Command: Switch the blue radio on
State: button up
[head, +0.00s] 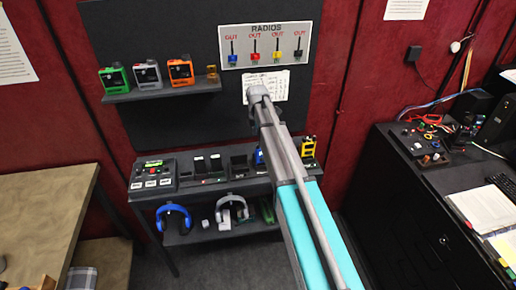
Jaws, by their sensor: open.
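A blue item (259,157), which looks like the blue radio, stands in the row on the desk against the dark back panel. My arm crosses in front of it and hides most of it, so I cannot see its switch or whether it is on. My arm reaches up from the bottom right to a rounded grey end in front of the panel. I cannot make out gripper fingers anywhere.
A yellow radio (308,149) stands right of the blue item. The RADIOS board (252,60) has several coloured tags. Green (114,79), grey (147,75) and orange (180,71) devices sit on a shelf. A button box (153,174) stands left. A black cabinet (400,215) is right.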

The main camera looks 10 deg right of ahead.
aim_at(258, 146)
jog(key=shift+f+b, duration=2.15)
jog(key=shift+f, duration=0.25)
grip_shut()
